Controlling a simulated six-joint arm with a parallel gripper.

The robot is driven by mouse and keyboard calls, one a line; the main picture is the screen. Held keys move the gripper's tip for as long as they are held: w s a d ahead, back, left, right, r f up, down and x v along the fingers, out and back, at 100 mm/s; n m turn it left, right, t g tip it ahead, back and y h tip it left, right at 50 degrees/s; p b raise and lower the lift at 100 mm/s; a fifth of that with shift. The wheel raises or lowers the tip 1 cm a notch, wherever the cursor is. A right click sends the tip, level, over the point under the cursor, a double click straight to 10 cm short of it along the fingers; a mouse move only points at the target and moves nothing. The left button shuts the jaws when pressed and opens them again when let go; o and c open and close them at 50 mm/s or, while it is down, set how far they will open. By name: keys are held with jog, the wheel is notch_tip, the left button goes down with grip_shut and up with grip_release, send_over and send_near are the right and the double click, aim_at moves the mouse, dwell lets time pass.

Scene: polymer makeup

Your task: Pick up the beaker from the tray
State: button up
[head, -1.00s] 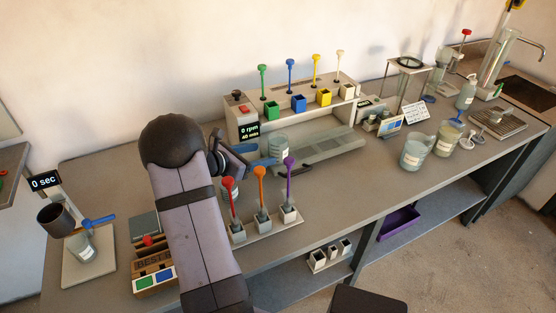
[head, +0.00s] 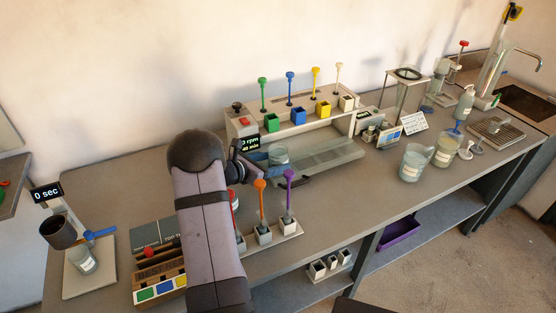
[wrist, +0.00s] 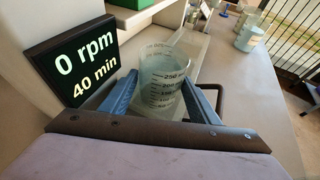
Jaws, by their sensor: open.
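The beaker (head: 279,158) is clear with a pale liquid and stands upright on the tray (head: 325,154) of the bench unit with the rpm display. In the wrist view the beaker (wrist: 162,88) shows its volume marks, facing me. My gripper (wrist: 160,84) is open, with one blue finger on each side of the beaker. I cannot tell whether either finger touches the glass. In the head view my gripper (head: 258,163) is partly hidden by my own arm and reaches the beaker from the left.
The display (wrist: 84,64) reading 0 rpm and 40 min stands close left of my gripper. Colored scoops in small holders (head: 264,234) stand in front of it. Other beakers (head: 414,162) stand farther right. The bench between has free room.

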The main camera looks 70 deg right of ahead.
jog(key=shift+x, duration=1.1)
jog(key=shift+r, duration=0.1)
jog(key=c, duration=0.9)
jog(key=shift+o, duration=0.2)
jog(key=shift+r, duration=0.15)
jog(key=shift+r, duration=0.4)
jog(key=w+a+b, duration=0.1)
jog(key=a, duration=0.1)
jog(key=w+a, duration=0.1)
jog(key=a, duration=0.2)
jog(key=w+a+b, duration=0.1)
jog(key=a, duration=0.1)
jog(key=shift+w+a+f+b, duration=0.1)
jog(key=shift+w+a+b, duration=0.15)
jog(key=shift+b, duration=0.1)
notch_tip(320, 180, up, 14)
